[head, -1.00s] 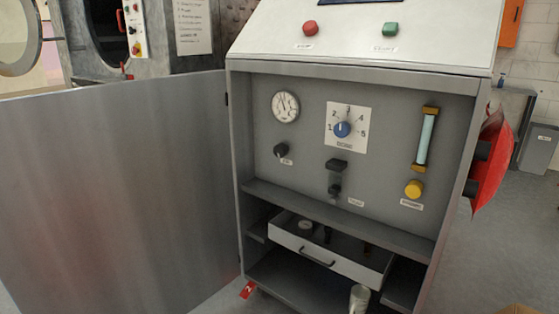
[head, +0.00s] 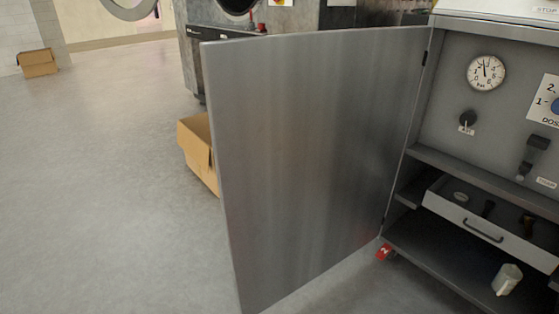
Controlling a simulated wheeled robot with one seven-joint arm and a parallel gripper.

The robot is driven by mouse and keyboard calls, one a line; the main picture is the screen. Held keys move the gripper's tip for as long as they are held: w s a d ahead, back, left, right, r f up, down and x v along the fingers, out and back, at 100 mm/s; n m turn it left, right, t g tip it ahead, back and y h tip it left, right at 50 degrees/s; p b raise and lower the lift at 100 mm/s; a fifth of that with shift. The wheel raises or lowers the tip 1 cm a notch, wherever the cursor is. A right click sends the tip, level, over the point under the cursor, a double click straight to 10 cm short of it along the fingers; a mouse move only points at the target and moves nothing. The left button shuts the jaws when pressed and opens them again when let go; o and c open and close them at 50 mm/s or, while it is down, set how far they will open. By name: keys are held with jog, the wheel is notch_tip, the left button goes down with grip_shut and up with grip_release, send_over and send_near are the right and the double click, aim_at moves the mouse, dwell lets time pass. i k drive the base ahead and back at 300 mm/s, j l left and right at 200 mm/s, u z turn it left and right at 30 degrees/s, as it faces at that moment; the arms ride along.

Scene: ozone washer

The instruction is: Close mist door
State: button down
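The mist door (head: 310,165) is a large flat grey metal panel in the middle of the head view. It stands wide open, swung out to the left of the cabinet (head: 462,135). Its hinged edge is on the right, at the cabinet's left side, and its free edge is on the left. I see no handle on the face that shows. The open cabinet shows a gauge (head: 486,73), a black knob (head: 467,119) and a drawer (head: 480,218) that is pulled partly out. My gripper is not in view.
A cardboard box (head: 197,150) stands on the floor behind the door's free edge. Another box (head: 38,63) lies at the far left. The floor (head: 110,200) left of the door is clear.

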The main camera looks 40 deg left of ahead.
aim_at(309, 130)
jog(key=k+j+z, duration=0.1)
jog(key=j, duration=0.3)
jog(key=k+j+z, duration=0.15)
jog(key=j, duration=0.3)
jog(key=k+j+z, duration=0.1)
jog(key=j, duration=0.3)
jog(key=k+j+z, duration=0.1)
jog(key=j, duration=0.3)
jog(key=k+j+z, duration=0.25)
jog(key=k+j, duration=0.2)
jog(key=j, duration=0.25)
jog(key=i+j+z, duration=0.1)
jog(key=j, duration=0.45)
jog(key=i+j+z, duration=0.1)
jog(key=j, duration=0.5)
jog(key=i+j+z, duration=0.15)
jog(key=j, duration=0.4)
